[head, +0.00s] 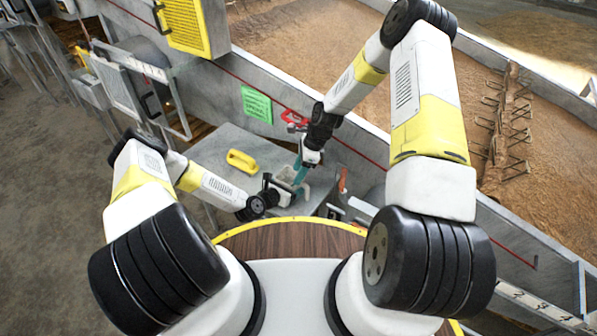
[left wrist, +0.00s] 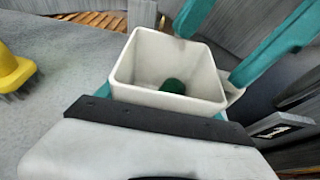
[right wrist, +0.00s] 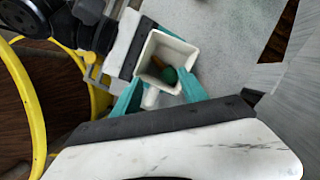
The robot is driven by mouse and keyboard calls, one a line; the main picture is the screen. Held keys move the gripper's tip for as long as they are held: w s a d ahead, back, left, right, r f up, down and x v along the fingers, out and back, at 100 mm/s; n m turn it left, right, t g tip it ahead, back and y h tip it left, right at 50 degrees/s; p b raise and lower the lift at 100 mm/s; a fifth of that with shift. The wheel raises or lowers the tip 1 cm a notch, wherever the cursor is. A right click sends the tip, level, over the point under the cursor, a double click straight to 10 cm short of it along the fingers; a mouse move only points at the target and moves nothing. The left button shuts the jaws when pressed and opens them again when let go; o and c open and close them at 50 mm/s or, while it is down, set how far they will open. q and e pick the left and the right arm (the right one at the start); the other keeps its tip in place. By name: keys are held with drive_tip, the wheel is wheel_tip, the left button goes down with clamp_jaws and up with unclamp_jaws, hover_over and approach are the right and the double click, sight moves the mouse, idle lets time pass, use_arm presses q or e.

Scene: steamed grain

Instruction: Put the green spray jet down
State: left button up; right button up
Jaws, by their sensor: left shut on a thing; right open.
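A white square cup (left wrist: 150,65) is held by my left gripper (head: 281,187), whose teal fingers mostly hide behind the gripper's edge in the left wrist view. A small dark green round piece (left wrist: 172,86), apparently the green spray jet, lies inside at the bottom. It also shows in the right wrist view (right wrist: 169,75), beside a brownish streak. My right gripper (right wrist: 160,90) is open, with its teal fingers apart near the cup's rim and nothing between them that I can see gripped. In the head view the right gripper (head: 301,172) comes down from above.
A grey table (head: 225,142) lies under the grippers. A yellow-handled brush (head: 242,161) lies on it at left. An orange-handled tool (head: 342,179) stands at the right edge. A metal wall with a green sign (head: 257,104) and a red valve (head: 293,117) rises behind.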

drive_tip(key=v, duration=1.2)
drive_tip(key=shift+r, duration=0.35)
use_arm(q)
drive_tip(key=o, duration=1.5)
drive_tip(key=v, duration=1.1)
drive_tip(key=shift+s+a, duration=0.25)
drive_tip(key=shift+s, duration=0.05)
drive_tip(key=shift+a+r, duration=0.15)
use_arm(e)
drive_tip(key=shift+r, duration=0.1)
